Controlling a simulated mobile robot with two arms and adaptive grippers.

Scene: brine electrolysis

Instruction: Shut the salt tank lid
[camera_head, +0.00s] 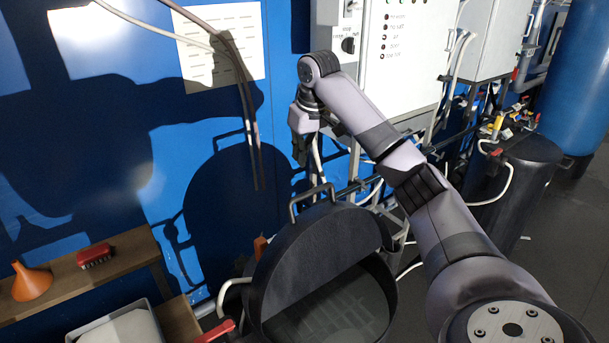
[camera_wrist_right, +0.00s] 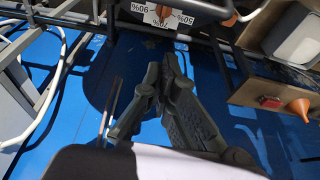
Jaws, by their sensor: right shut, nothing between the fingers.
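The salt tank (camera_head: 391,281) is a round black vessel at the bottom centre of the head view. Its dark round lid (camera_head: 305,258) looks raised and tilted, with part of the tank's inside showing below it. The lid's bar handle (camera_head: 311,197) stands at its upper edge. My right gripper (camera_head: 301,160) points down, shut and empty, above the handle and apart from it in the picture. Its closed fingers (camera_wrist_right: 168,72) also show in the right wrist view, where I cannot clearly make out the lid. My left gripper is not in view.
A white-topped bin (camera_head: 115,329) stands below. Hoses and pipes run behind the tank, by the blue wall (camera_head: 195,145). A black cylinder (camera_head: 520,180) stands at right.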

